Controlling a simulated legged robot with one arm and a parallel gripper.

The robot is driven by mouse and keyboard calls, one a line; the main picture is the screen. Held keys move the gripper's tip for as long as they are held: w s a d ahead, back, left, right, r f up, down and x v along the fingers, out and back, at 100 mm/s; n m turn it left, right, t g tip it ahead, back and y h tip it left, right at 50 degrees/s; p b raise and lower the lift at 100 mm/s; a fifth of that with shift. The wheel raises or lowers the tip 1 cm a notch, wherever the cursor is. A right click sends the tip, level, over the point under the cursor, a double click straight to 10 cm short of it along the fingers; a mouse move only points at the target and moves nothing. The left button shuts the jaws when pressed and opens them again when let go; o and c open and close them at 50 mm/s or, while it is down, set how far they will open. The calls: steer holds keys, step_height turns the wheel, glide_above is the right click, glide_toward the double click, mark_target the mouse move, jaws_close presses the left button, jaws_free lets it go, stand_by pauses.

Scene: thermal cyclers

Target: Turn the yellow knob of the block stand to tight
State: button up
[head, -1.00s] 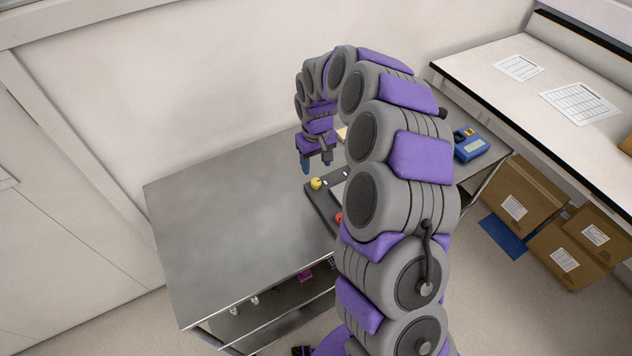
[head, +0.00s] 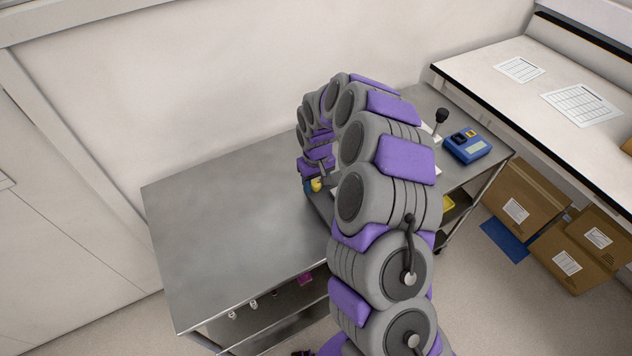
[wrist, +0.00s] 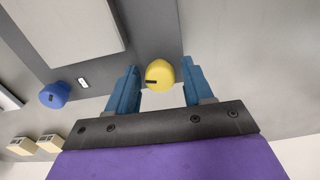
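The yellow knob (wrist: 160,75) of the block stand is round with a dark mark on its face. In the wrist view it sits between the two blue fingers of my gripper (wrist: 157,88), which is open with a gap on each side of the knob. In the head view the yellow knob (head: 316,185) shows beside my gripper (head: 308,187). The block stand (wrist: 125,62) is a dark grey plate with a light block on it. A blue knob (wrist: 54,95) is also on it. In the head view my arm hides most of the stand.
The stand is on a steel table (head: 235,235), whose left part is bare. A blue device (head: 467,146) stands at the right, near a black knobbed lever (head: 441,117). Cardboard boxes (head: 525,195) are on the floor beyond the table. Two small beige blocks (wrist: 35,145) show in the wrist view.

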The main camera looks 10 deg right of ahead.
steer(key=c, duration=0.9)
steer(key=shift+m, duration=0.3)
